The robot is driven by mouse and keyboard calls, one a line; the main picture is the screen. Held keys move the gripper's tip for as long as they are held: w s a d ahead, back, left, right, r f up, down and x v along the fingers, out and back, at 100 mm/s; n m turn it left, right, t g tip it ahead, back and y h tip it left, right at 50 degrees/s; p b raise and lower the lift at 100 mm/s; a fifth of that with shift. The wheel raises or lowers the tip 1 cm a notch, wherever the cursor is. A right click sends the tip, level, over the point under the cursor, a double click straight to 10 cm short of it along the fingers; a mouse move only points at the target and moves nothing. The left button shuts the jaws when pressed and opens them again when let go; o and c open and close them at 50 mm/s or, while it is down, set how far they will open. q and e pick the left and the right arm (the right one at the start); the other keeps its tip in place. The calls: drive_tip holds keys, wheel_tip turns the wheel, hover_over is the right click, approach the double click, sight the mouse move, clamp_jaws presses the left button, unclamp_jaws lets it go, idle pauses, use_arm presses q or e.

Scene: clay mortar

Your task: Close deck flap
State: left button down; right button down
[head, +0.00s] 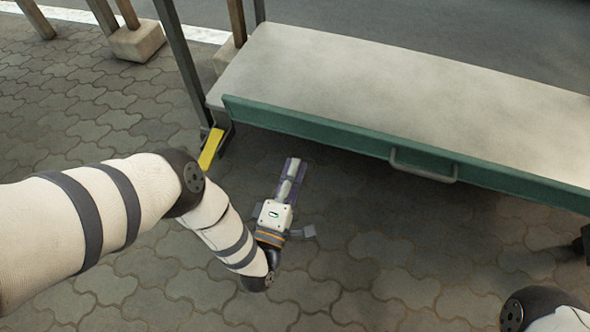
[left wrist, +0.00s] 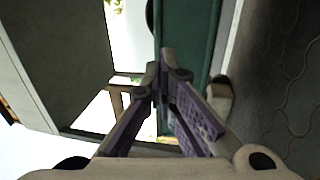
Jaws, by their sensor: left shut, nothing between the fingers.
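The deck flap (head: 320,128) is a long green panel along the near edge of a pale deck (head: 400,90), with a grey bar handle (head: 424,172) on its face. It also shows as a green strip in the left wrist view (left wrist: 200,40). My left gripper (head: 293,164) has purple fingers and points toward the flap's left part in the head view, with no clear contact. Its fingers are shut and empty, tips together in the left wrist view (left wrist: 163,60). My right gripper is out of the head view.
A dark post (head: 180,60) stands at the deck's left end, with a yellow piece (head: 210,149) at its foot. A post in a concrete block (head: 137,40) stands behind at the left. Bare paving (head: 390,270) lies in front of the deck.

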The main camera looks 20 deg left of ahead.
sight(311, 121)
use_arm(q)
drive_tip(key=w+b, duration=0.1)
drive_tip(key=w, duration=0.2)
drive_tip(key=w+r, duration=0.1)
drive_tip(key=w, duration=0.2)
drive_tip(key=w+b, duration=0.1)
drive_tip(key=w, duration=0.2)
drive_tip(key=shift+w+a+r+b, duration=0.2)
drive_tip(key=shift+b, duration=0.15)
drive_tip(key=shift+r, duration=0.1)
drive_tip(key=shift+w+r+g+p, duration=0.4)
drive_tip(key=shift+w+g+p, duration=0.2)
drive_tip(key=shift+w+p, duration=0.3)
drive_tip(key=shift+s, duration=0.1)
